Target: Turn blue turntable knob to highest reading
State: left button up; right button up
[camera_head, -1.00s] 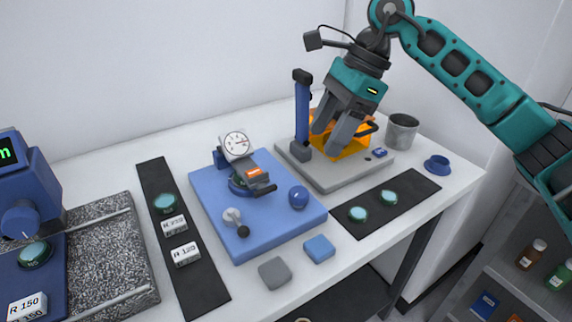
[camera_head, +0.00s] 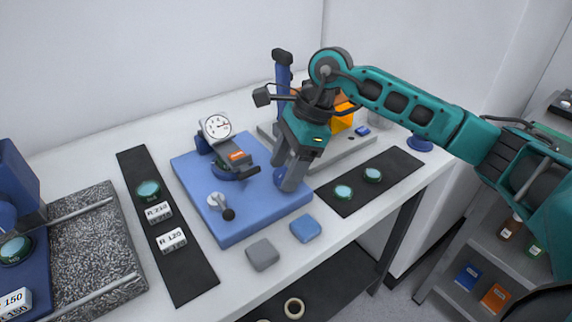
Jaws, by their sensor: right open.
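The blue turntable knob (camera_head: 280,179) is on the right part of a blue base plate (camera_head: 237,223), mostly hidden behind my right gripper's fingers. My right gripper (camera_head: 283,175) is open, pointing down, with its fingers at the knob. I cannot tell whether they touch it. A round white dial gauge (camera_head: 216,127) stands at the back of the plate; its needle is too small to read surely. A dark arm with an orange label (camera_head: 237,156) sits below the gauge. My left gripper is not in view.
Grey (camera_head: 262,255) and blue (camera_head: 305,228) blocks lie in front. Black mats (camera_head: 189,269) with green-rimmed discs flank the plate. A blue post (camera_head: 283,72) stands behind my right gripper.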

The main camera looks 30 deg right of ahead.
jog(key=shift+f, duration=0.1)
jog(key=shift+c, duration=0.4)
jog(key=shift+c, duration=0.8)
jog(key=c, duration=0.8)
